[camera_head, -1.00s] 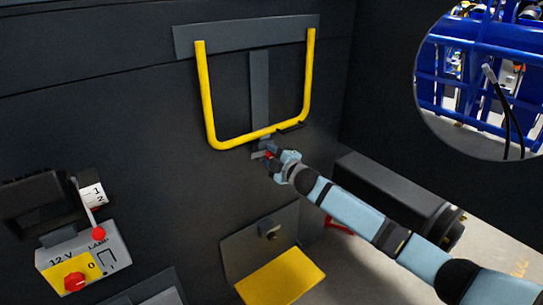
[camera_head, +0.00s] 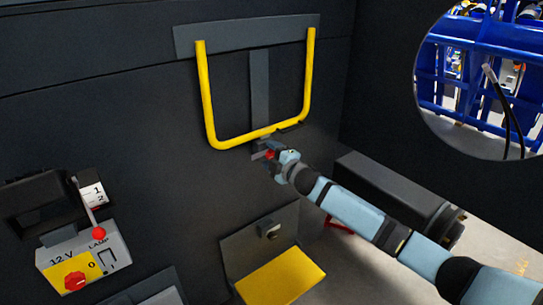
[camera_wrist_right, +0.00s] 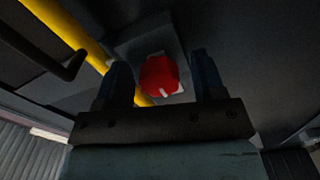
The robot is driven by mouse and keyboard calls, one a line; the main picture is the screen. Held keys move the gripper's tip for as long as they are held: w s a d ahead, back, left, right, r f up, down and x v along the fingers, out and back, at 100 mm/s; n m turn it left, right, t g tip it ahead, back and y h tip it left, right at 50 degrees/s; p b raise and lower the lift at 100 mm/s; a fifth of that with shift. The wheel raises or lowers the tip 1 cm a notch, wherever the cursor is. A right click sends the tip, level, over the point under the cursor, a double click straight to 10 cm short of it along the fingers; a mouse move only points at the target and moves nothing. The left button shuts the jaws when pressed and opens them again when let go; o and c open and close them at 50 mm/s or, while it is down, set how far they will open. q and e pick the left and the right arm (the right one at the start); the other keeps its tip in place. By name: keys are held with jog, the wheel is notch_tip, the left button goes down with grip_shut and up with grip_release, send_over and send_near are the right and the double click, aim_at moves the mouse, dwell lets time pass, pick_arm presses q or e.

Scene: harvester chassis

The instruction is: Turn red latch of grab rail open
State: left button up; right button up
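The yellow grab rail (camera_head: 207,100) is a U-shaped bar on a dark wall in the head view. The red latch (camera_wrist_right: 159,76) is a round red knob with a white mark on a grey mount, below the rail's lower bar. Only a small red part of it shows in the head view (camera_head: 270,154). My right gripper (camera_head: 268,152) is at the latch. In the right wrist view its two fingers (camera_wrist_right: 158,84) stand apart, one on each side of the red knob. I cannot tell whether they touch it. My left gripper is not in view.
A yellow step (camera_head: 282,277) sits below the rail. A 12 V lamp box (camera_head: 85,263) with a red knob and a lever is at the lower left. A round mirror (camera_head: 480,80) is at the upper right.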

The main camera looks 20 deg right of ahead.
jog(key=b+v, duration=0.2)
jog(key=v, duration=1.1)
jog(key=shift+s, duration=0.4)
jog(key=shift+d, duration=0.1)
jog(key=s+a+f+m+g+h+p, duration=0.15)
jog(key=s+a+f+m, duration=0.35)
jog(key=s+f, duration=0.6)
jog(key=s+a+f+m+g, duration=0.25)
jog(key=s+f+m, duration=0.35)
jog(key=s+f, duration=0.4)
jog(key=s+f+m+g+h, duration=0.1)
jog(key=s+f+m, duration=0.4)
jog(key=s, duration=0.8)
jog(key=shift+s+f+g, duration=0.3)
jog(key=shift+f+g, duration=0.2)
jog(key=shift+f, duration=0.05)
